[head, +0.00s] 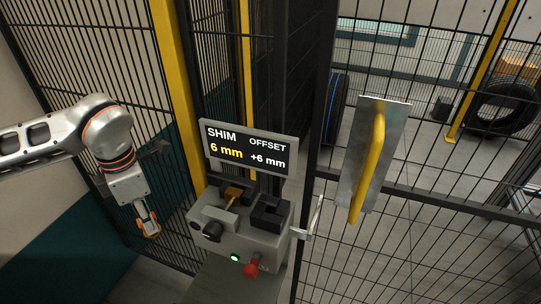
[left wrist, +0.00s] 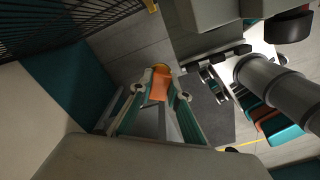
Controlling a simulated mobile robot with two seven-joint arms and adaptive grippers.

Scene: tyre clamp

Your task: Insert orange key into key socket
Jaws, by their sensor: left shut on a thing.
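My left gripper (head: 147,228) points down to the left of the grey control console (head: 222,245), apart from it. It is shut on the orange key (head: 152,232). In the left wrist view the orange key (left wrist: 160,84) sits between the two fingertips, which hide part of it. The console top carries a black block with a recess (head: 269,213) and a brass-coloured piece (head: 233,194) on a grey block. A round black fitting (head: 212,231) is on the sloped front. I cannot tell for sure which of these is the key socket. My right gripper is not in view.
A display (head: 250,150) reading SHIM 6 mm, OFFSET +6 mm stands behind the console. A green light (head: 235,258) and a red knob (head: 252,269) are low on its front. Mesh fencing with yellow posts (head: 175,95) stands behind.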

